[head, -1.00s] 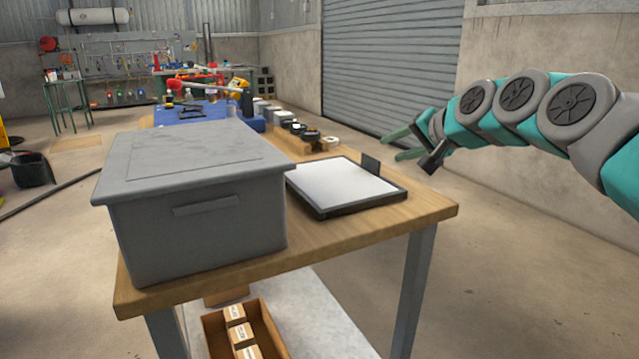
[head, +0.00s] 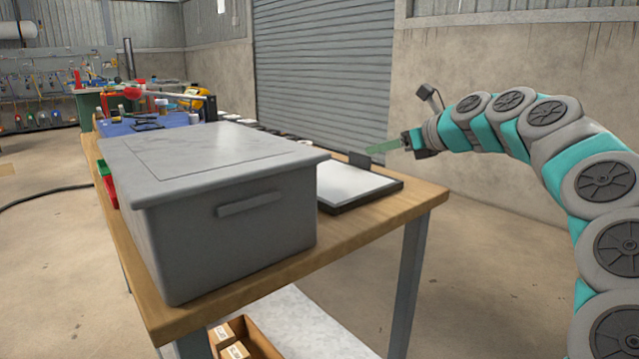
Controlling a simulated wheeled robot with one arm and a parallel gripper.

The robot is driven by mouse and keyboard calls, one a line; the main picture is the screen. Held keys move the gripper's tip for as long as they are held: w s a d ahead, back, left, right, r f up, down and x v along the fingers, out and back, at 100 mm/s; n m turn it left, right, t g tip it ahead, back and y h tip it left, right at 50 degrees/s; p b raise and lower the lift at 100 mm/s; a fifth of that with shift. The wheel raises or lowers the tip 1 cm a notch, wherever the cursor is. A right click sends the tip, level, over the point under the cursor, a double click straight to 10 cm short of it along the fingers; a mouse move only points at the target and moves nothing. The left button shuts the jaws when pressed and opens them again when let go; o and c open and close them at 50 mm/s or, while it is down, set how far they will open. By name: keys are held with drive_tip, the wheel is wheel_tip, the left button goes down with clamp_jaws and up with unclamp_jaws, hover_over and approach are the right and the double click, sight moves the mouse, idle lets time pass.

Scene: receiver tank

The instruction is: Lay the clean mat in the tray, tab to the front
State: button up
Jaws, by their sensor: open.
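A shallow dark-rimmed tray (head: 392,187) lies on the workbench, right of a large grey bin. A flat white surface (head: 352,183) fills it; I cannot tell whether this is a mat or the tray's own floor. A small dark upright plate (head: 361,160) stands at the tray's far edge. No separate mat or tab can be made out.
The lidded grey bin (head: 230,215) takes up the bench's near left and hides the tray's left part. The wooden bench (head: 395,212) is bare along its front right edge. Several small items and a blue mat (head: 115,127) lie farther back. A box of cartons (head: 245,340) is below.

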drive_tip(key=shift+a+x, duration=0.2)
drive_tip(key=shift+x, duration=3.7)
drive_tip(key=shift+s+r, duration=0.15)
drive_tip(key=shift+r, duration=0.05)
drive_tip(key=shift+c, duration=0.4)
clamp_jaws()
